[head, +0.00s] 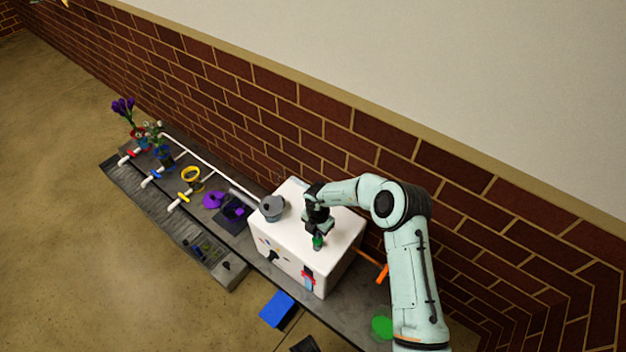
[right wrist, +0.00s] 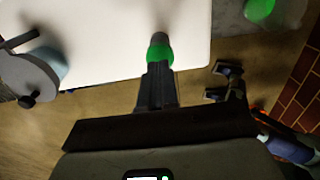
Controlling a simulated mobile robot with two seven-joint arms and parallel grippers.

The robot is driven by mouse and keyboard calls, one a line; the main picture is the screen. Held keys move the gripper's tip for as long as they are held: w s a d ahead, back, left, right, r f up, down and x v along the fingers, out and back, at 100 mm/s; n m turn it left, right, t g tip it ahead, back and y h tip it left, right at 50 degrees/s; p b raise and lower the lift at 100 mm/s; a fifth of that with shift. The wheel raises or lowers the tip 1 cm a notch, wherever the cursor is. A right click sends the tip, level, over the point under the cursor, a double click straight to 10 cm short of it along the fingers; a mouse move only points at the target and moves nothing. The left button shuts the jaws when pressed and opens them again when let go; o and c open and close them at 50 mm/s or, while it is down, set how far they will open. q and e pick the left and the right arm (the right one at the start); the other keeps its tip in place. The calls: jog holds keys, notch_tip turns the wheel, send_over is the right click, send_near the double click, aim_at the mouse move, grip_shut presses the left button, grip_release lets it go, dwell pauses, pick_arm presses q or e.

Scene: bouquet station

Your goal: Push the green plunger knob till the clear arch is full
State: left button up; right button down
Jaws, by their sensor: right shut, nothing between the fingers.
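The green plunger knob (head: 318,241) is on top of the white box, near its front edge. It also shows in the right wrist view (right wrist: 159,52), with a grey part beyond it. My right gripper (head: 318,231) is shut and empty, with its fingertips right at the knob. In the right wrist view the shut fingers (right wrist: 157,80) meet or overlap the knob; firm contact cannot be told. I cannot make out the clear arch in either view. My left gripper is not seen for certain.
The white box (head: 290,237) stands on a dark bench against a brick wall. A grey pot-like part (head: 271,207) sits on its top left. A blue block (head: 277,309) and a green disc (head: 382,327) lie in front and right. Flowers (head: 124,108) stand far left.

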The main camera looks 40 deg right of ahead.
jog(key=shift+f+b, duration=1.05)
jog(key=shift+f, duration=1.3)
jog(key=shift+r, duration=0.2)
jog(key=shift+r+p, duration=2)
jog(key=shift+r, duration=0.2)
jog(key=shift+f, duration=0.2)
